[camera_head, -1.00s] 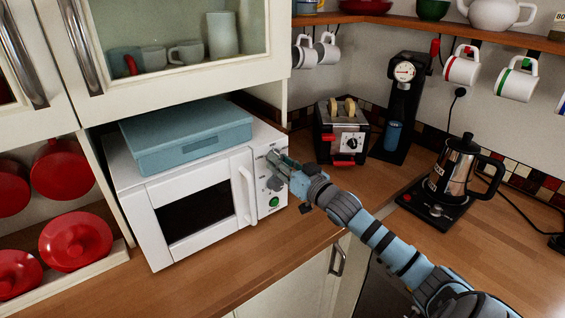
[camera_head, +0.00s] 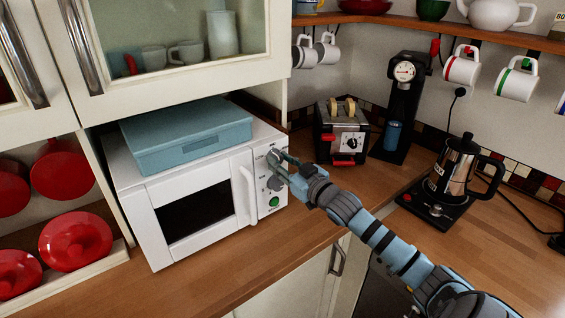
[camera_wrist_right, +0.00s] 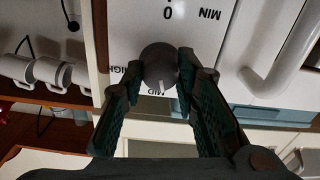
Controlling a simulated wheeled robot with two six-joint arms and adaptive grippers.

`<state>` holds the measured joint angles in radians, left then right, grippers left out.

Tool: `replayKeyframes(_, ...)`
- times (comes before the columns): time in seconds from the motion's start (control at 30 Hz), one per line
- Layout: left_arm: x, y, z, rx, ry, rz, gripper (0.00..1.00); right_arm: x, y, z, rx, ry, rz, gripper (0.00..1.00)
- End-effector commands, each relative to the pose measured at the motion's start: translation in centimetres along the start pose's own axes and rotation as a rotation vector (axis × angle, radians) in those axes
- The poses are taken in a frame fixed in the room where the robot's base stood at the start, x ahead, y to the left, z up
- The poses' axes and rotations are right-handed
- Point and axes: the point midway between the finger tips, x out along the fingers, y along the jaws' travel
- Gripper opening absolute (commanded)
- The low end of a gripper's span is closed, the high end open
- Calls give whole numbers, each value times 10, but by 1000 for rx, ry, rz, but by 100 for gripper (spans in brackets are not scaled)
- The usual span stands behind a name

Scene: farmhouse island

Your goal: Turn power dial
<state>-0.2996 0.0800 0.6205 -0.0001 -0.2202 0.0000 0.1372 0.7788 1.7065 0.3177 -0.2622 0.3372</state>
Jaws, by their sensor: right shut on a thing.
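The white microwave (camera_head: 140,190) stands on the counter with its control panel on the right of its door. The upper dial, a round grey knob (camera_wrist_right: 158,62), is between the fingers of my right gripper (camera_wrist_right: 160,75), which is shut on it. In the head view the right gripper (camera_head: 276,160) hides most of this dial. The wrist view shows the panel upside down, with the knob's pale mark near the word MID. A lower dial (camera_head: 275,184) and a green button (camera_head: 274,202) sit below. My left gripper is not in view.
A blue box (camera_head: 185,135) lies on the microwave. The door handle (camera_head: 248,195) stands out left of the dials. A toaster (camera_head: 341,135) and a kettle (camera_head: 452,170) stand to the right. The wooden counter (camera_head: 320,215) in front is clear.

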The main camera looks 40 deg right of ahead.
Motion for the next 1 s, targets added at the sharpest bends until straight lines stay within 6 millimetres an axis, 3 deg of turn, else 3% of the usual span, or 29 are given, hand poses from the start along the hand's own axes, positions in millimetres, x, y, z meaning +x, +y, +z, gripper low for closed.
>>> replayKeyframes(0.6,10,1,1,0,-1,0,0,0,0,-1,-579,3,1,0)
replayKeyframes(1.0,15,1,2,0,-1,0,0,0,1,-2,-842,5,2,0)
